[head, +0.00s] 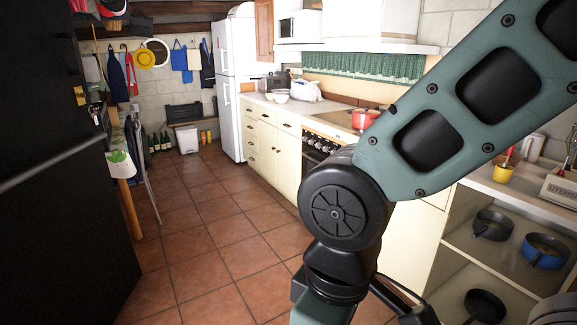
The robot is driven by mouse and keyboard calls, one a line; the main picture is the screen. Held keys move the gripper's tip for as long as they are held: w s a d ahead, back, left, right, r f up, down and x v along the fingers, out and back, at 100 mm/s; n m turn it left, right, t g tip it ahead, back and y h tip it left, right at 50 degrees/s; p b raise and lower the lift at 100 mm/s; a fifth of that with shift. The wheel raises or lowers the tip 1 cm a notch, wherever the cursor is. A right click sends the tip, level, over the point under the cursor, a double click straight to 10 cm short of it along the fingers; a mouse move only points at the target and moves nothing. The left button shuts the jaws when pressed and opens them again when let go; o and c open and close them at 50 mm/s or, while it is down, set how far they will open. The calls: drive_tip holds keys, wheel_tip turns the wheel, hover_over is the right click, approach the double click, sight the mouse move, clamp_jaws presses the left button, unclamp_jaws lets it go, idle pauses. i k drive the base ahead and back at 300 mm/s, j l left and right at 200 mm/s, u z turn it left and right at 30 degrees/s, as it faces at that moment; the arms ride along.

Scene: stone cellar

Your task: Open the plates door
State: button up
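No door with a readable plates label shows in the head view, so I cannot tell which one is the plates door. A run of cream lower cabinets (269,139) with drawers and dark handles stands left of the oven, its doors shut. A wooden wall cupboard door (265,30) hangs near the fridge. My arm crosses the right half of the picture and hides part of the cabinets right of the oven. My gripper is not visible; its fingers are hidden or below the frame.
An open shelf (487,257) with several pans is at the right, under a counter bearing a utensils box (562,188) and a yellow mug (502,172). A red pot (364,119) sits on the stove. A dark door (60,190) stands left. The tiled floor (205,220) between is clear.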

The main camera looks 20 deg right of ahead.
sight(290, 147)
drive_tip(key=i+u, duration=0.15)
drive_tip(key=i, duration=4.15)
drive_tip(key=i+z, duration=0.2)
drive_tip(key=i, duration=0.25)
drive_tip(key=i+j+z, duration=0.15)
drive_tip(key=i, duration=0.25)
drive_tip(key=i+j+z, duration=0.2)
drive_tip(key=i, duration=0.2)
